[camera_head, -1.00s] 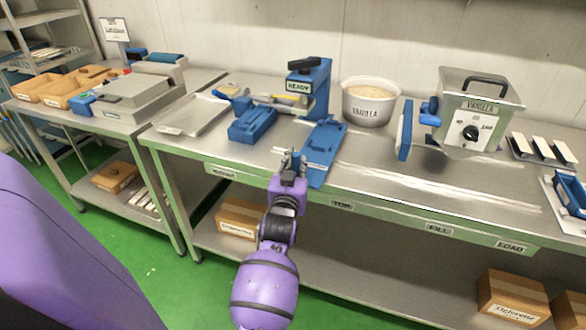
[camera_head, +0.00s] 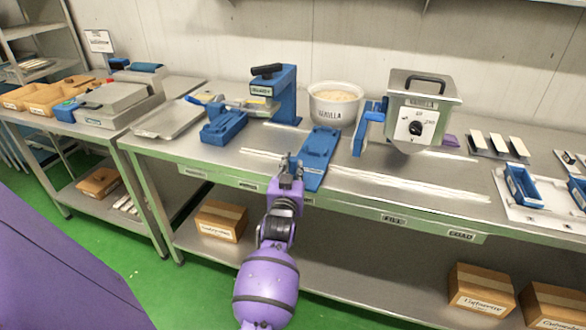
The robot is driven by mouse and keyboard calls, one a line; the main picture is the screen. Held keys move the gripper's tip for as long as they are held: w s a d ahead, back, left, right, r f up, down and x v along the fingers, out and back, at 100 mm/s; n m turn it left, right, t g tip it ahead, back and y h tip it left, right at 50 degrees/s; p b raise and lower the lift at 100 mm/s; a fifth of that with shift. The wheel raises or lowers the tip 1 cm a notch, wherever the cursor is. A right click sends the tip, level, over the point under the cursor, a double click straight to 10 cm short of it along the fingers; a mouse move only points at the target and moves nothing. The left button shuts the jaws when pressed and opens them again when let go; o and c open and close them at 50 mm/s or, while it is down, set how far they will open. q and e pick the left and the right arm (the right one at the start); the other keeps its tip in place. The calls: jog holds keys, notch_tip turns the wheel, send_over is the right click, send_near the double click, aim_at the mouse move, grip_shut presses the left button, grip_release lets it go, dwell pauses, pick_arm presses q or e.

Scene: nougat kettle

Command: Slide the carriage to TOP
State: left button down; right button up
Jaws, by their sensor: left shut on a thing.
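The carriage (camera_head: 319,153) is a long blue flat piece lying across the pale rails on the steel bench, right of the blue press (camera_head: 285,92) and in front of the vanilla tub (camera_head: 335,103). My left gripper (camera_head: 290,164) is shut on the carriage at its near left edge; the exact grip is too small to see. The TOP label (camera_head: 308,201) on the bench's front edge is just below the carriage's near end, partly beside my purple wrist. My right gripper is not in view.
The rails (camera_head: 420,186) run clear to the right, past the FILL label (camera_head: 394,220) and LOAD label (camera_head: 461,236). The grey kettle (camera_head: 422,108) with a blue side part stands behind them. A blue block (camera_head: 223,127) sits to the left.

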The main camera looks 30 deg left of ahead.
pick_arm(q)
jog(key=shift+f, duration=0.2)
dwell(0.3)
jog(key=c, duration=1.6)
grip_release()
jog(key=shift+c, duration=0.2)
jog(key=shift+o, duration=0.4)
jog(key=shift+r, duration=0.1)
jog(key=shift+d, duration=0.1)
jog(key=shift+s+d, duration=0.1)
jog(key=shift+s, duration=0.2)
jog(key=v, duration=1.1)
jog(key=shift+s, duration=0.2)
